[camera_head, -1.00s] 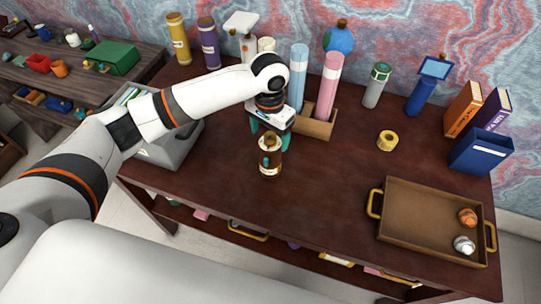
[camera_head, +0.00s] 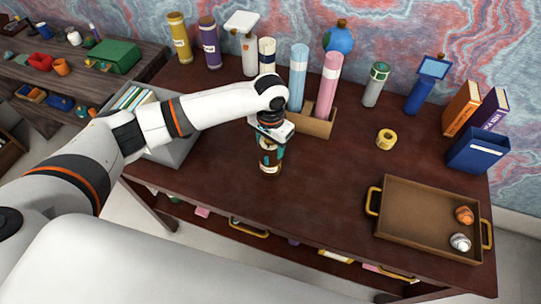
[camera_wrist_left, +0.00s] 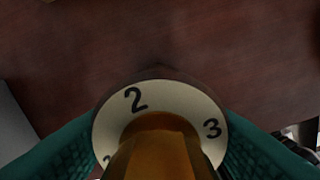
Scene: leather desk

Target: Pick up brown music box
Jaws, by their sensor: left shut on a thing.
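The brown music box (camera_head: 268,169) stands upright near the front middle of the desk, its base seeming to rest on the wood. My left gripper (camera_head: 271,152) is over it from above, its teal fingers shut on its sides. The left wrist view shows the top of the music box (camera_wrist_left: 135,100), a pale ring with black numbers around a brown knob. A finger of my left gripper (camera_wrist_left: 160,145) lies on each side of the ring. The hand partly hides the box in the head view. My right gripper is not in view.
A brown tray (camera_head: 420,192) with two small round things is at the right. A yellow tape roll (camera_head: 386,138) lies behind it. A grey bin (camera_head: 180,150) stands left. Behind the hand, a wooden holder (camera_head: 317,127) holds blue and pink rolls. The desk right of the box is clear.

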